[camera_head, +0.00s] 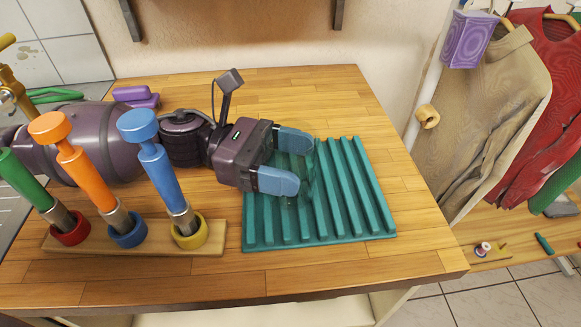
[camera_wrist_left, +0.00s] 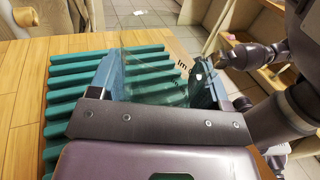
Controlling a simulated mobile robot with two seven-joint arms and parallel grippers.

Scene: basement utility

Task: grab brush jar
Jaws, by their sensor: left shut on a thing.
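A clear glass jar (camera_head: 306,172), see-through and hard to make out, stands on a ribbed teal drying mat (camera_head: 345,190) on the wooden counter. My left gripper (camera_head: 300,161) reaches in from the left, its two blue fingers on either side of the jar, shut on it. In the left wrist view the jar (camera_wrist_left: 148,72) shows between the fingers, with some dark lettering seen at its right. The jar appears to hold no brushes.
A wooden rack (camera_head: 90,245) with blue, orange and green handled tools stands in front of my left arm. Purple blocks (camera_head: 135,96) lie behind it. A brass tap (camera_head: 12,90) is at the left edge. Clothes (camera_head: 500,110) hang at the right. Bare counter lies behind the mat.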

